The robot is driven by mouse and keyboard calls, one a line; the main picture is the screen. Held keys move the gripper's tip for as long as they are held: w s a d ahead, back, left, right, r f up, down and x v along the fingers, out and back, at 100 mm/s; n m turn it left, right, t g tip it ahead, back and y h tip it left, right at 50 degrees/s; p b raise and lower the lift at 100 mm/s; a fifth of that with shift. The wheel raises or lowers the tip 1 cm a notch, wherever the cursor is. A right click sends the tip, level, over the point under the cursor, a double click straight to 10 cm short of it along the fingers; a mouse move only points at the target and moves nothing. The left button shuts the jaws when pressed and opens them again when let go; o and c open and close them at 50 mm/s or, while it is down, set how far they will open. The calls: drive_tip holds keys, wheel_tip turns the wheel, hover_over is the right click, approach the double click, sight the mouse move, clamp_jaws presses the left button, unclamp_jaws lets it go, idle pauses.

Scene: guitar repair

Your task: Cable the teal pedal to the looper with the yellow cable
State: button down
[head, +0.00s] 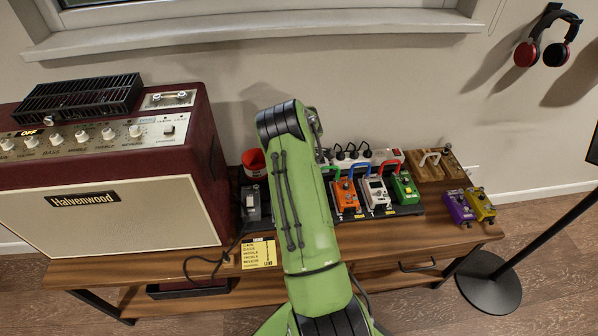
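My green arm rises through the middle of the head view and its far end is hidden behind it, so my gripper is not in view. I make out no teal pedal and no yellow cable; the arm covers part of the bench there. An orange pedal (346,196), a white pedal (376,192) and a green pedal (404,188) stand in a row on a dark board (408,211). Short blue, red and green cables arch near their backs. A wooden-looking box (428,172) with a pale arched cable stands behind right; I cannot tell whether it is the looper.
A purple pedal (458,208) and a yellow pedal (481,206) sit at the bench's (212,262) right end. A dark red amplifier (110,200) fills the left. A dark pedal (252,206) with a black cable and a yellow note (258,253) lie beside my arm. A power strip (372,157) is behind.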

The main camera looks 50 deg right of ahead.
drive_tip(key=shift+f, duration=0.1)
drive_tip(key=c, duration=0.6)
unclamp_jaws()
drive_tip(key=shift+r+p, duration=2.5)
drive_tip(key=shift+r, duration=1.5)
